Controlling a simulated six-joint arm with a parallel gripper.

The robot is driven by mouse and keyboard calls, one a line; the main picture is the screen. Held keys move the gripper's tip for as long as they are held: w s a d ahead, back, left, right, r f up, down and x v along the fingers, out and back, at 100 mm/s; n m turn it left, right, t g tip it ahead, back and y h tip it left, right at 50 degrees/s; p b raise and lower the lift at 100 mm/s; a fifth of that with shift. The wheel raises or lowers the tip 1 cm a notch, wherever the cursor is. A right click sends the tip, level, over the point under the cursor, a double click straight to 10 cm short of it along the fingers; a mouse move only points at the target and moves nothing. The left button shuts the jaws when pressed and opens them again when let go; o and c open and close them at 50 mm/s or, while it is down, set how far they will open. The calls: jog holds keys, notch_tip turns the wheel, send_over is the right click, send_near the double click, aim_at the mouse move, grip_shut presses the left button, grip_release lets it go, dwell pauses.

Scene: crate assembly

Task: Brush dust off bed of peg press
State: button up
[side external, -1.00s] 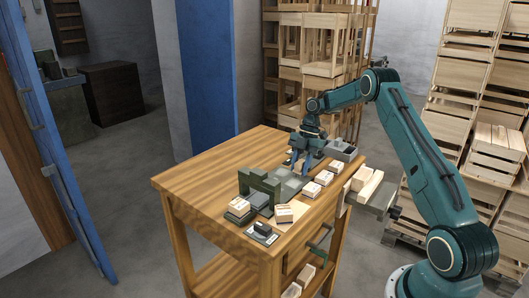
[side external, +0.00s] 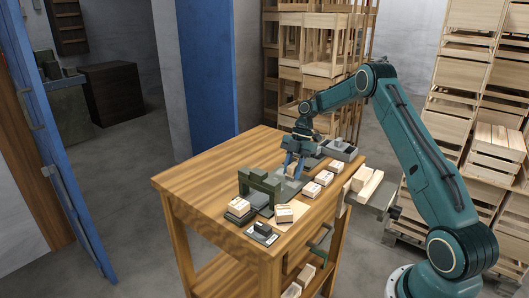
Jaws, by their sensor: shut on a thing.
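The peg press (side external: 260,183) is a dark green arch standing on the work table, with a flat grey bed (side external: 287,190) reaching out to its right. My gripper (side external: 292,176) has blue fingers and points down over the far part of the bed, right of the arch. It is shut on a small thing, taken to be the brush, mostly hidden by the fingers. I cannot tell whether the brush touches the bed. Any dust is too small to make out.
Wooden blocks (side external: 310,189) lie along the table's right side. A grey tray (side external: 339,148) stands at the far corner. A block on a dark base (side external: 238,207) and a small dark object (side external: 262,229) are near the front. The table's left half (side external: 200,170) is clear.

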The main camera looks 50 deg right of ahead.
aim_at(282, 186)
jog(key=shift+a+f, duration=0.15)
jog(key=shift+a, duration=0.25)
jog(key=shift+a, duration=0.1)
jog(key=shift+s+a, duration=0.1)
jog(key=shift+a, duration=1.85)
jog(key=shift+w+d+r, duration=0.1)
jog(key=shift+w+r, duration=0.15)
jog(key=shift+w, duration=0.5)
jog(key=shift+d+f, duration=0.15)
jog(key=shift+d, duration=1.85)
